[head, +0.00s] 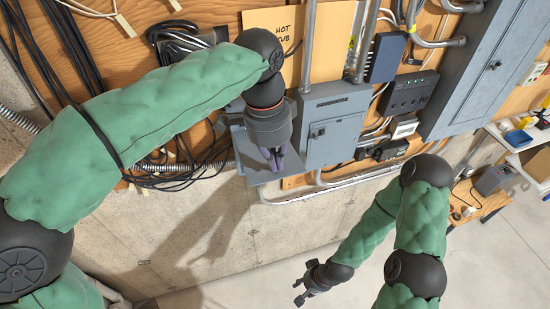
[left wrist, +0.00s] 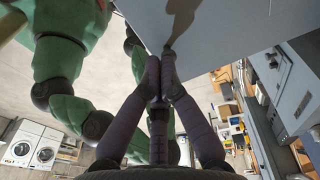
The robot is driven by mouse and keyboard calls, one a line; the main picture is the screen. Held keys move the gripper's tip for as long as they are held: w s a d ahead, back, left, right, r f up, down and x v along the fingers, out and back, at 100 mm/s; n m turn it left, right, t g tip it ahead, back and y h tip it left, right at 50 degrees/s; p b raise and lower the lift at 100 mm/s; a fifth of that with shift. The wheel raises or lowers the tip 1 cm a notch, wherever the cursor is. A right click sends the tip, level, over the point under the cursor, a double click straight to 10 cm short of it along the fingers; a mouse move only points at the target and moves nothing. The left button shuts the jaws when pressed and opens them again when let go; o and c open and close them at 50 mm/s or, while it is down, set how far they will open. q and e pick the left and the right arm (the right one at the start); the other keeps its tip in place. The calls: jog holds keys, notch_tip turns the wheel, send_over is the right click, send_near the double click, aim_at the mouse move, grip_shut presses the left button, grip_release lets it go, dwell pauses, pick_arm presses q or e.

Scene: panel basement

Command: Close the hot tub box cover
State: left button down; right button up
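The hot tub box (head: 338,112) is a grey metal box on the wooden wall, beside and below the "HOT TUB" sign (head: 285,22). A flat grey panel, which looks like its open cover (head: 250,172), juts out at the box's left side. My left gripper (head: 272,160) points down in front of this panel and overlaps it in the head view. In the left wrist view its purple-grey fingertips (left wrist: 160,56) are together, with the grey cover (left wrist: 225,32) just beyond them; I cannot tell whether they touch. My right gripper (head: 299,291) is open and empty, low over the floor.
Black cables hang on the wall at left. Conduits (head: 360,40) rise above the box, and a dark device (head: 408,93) and large grey cabinet (head: 478,70) are to its right. A cluttered bench (head: 480,205) stands at far right. The floor below is clear.

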pick_arm(q)
jog(key=shift+f, duration=0.1)
jog(key=shift+f, duration=0.1)
jog(key=shift+s+f+b, duration=0.15)
jog(key=shift+f+b, duration=0.35)
jog(key=shift+b, duration=0.35)
notch_tip(320, 180, down, 14)
jog(key=t+y+b, duration=0.3)
jog(key=t+b, duration=0.5)
jog(key=b, duration=1.1)
jog(key=w+a+f+t+b, duration=0.2)
jog(key=w+f+t+b, duration=0.1)
jog(key=w+f+b, duration=0.2)
jog(key=w+a+f+t+y+b, duration=0.1)
jog(key=w+f+b, duration=0.5)
jog(key=b, duration=0.8)
jog(key=w+a+t, duration=0.1)
jog(key=w+t, duration=0.1)
jog(key=shift+w+a+m, duration=0.2)
jog(key=shift+w+m, duration=0.15)
jog(key=shift+m, duration=0.05)
jog(key=shift+r, duration=0.1)
